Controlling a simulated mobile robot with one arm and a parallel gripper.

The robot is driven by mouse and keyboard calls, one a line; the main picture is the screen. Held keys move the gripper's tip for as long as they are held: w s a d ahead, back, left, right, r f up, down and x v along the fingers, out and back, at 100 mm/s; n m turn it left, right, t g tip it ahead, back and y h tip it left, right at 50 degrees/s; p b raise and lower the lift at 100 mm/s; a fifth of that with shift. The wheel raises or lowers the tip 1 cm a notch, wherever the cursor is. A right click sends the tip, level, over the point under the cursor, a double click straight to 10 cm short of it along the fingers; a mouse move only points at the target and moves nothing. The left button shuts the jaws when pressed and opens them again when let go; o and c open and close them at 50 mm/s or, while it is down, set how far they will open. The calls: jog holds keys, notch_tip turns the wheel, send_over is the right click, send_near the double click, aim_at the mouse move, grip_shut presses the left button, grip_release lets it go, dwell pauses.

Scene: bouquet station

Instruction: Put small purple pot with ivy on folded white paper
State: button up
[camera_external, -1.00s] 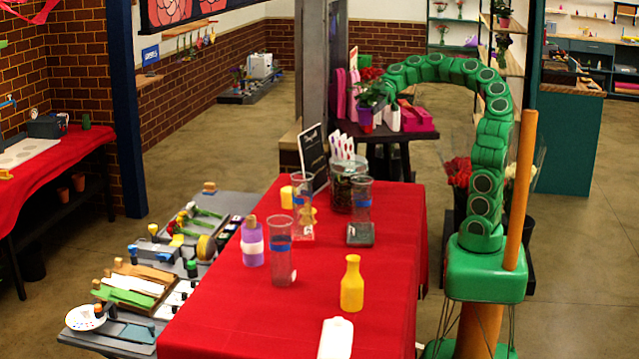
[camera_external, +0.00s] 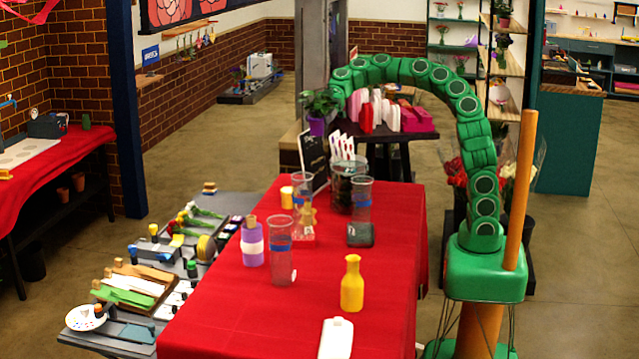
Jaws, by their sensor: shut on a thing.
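The small purple pot (camera_external: 317,126) with green ivy (camera_external: 319,102) hangs at the tip of my green arm, upright, beyond the far left corner of the red table. My gripper (camera_external: 331,99) is shut on the pot; the leaves and arm links hide most of its fingers. A flat white piece (camera_external: 336,339), which looks like the folded white paper, lies at the near edge of the red table, well away from the pot.
The red-covered table (camera_external: 385,270) carries a yellow bottle (camera_external: 352,285), a clear cup (camera_external: 281,255), a purple bottle (camera_external: 252,245), a glass jar (camera_external: 345,185) and a black sign (camera_external: 313,155). A dark side table (camera_external: 385,130) with pink and white items stands behind. The table's right side is mostly clear.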

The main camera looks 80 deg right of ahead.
jog(key=w+a+n+g, duration=0.2)
jog(key=a+n+g, duration=0.35)
jog(key=a, duration=3.25)
jog(key=n+g+h, duration=0.2)
jog(key=n+g, duration=0.3)
jog(key=g, duration=0.1)
send_over(344, 337)
notch_tip(344, 337, down, 31)
jog(key=shift+r, duration=0.1)
jog(key=o, duration=1.4)
